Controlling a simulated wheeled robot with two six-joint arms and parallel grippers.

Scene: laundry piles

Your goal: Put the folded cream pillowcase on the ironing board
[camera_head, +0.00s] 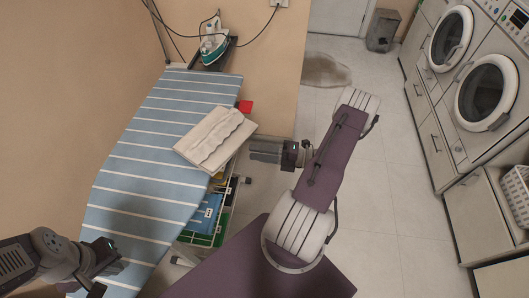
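The folded cream pillowcase (214,137) lies flat at the right edge of the blue-and-white striped ironing board (150,165). Its left part is over the board, and its right part sticks out past the edge. My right gripper (252,151) points left, just right of and below the pillowcase's right corner. A small gap seems to separate them, and its fingers are too small to read. My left gripper (112,272) is at the bottom left, over the near end of the board, away from the pillowcase. Its finger opening is unclear.
An iron (214,44) stands on a rest at the board's far end. A small red item (245,106) is at the board's right edge. Under the board is a rack with coloured items (204,216). Washing machines (488,92) and a white basket (516,190) line the right.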

